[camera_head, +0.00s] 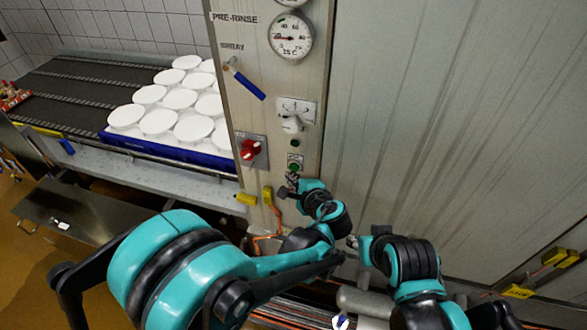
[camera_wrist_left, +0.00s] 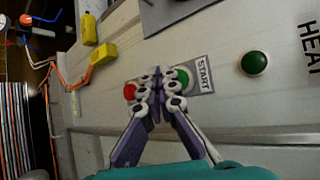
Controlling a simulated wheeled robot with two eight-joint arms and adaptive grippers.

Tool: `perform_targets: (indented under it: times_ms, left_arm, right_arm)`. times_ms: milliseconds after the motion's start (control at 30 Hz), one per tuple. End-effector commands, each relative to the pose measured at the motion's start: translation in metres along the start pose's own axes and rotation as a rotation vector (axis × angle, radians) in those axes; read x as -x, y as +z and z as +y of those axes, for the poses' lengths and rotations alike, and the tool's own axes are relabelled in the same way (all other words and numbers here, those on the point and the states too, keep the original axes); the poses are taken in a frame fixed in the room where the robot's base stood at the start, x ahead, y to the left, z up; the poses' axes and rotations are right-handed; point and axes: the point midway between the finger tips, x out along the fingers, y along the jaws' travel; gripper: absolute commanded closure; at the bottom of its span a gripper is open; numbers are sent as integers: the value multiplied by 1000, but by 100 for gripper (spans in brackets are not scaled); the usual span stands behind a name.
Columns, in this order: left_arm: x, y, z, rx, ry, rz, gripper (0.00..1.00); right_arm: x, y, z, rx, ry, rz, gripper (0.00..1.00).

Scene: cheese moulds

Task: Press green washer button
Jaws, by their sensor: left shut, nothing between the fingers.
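The green START button (camera_head: 295,167) is on the washer's panel, and it shows partly behind my fingers in the left wrist view (camera_wrist_left: 182,76). A red button (camera_wrist_left: 130,90) sits on the other side of the fingertips. My left gripper (camera_head: 291,180) is shut and empty. In the left wrist view its fingertips (camera_wrist_left: 155,78) lie in front of the plate between the red and green buttons. I cannot tell whether they touch it. My right gripper (camera_head: 353,242) is lower right, small and partly hidden, with its jaws unclear.
Another green button (camera_wrist_left: 254,62) is near the HEAT lettering. A red rotary switch (camera_head: 250,150), a white knob (camera_head: 292,125) and a blue-handled lever (camera_head: 247,84) are on the panel. White moulds (camera_head: 158,122) fill a blue tray (camera_head: 170,150) on the conveyor at left.

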Motion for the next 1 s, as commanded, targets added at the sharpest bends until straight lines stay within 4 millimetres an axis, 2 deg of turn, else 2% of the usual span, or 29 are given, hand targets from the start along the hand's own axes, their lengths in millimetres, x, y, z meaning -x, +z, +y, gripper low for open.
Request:
perform_targets:
  times_ms: [1000]
  left_arm:
    - [-6,-4,-5,0,0,0,100]
  right_arm:
    - [-3,2,0,0,0,0,60]
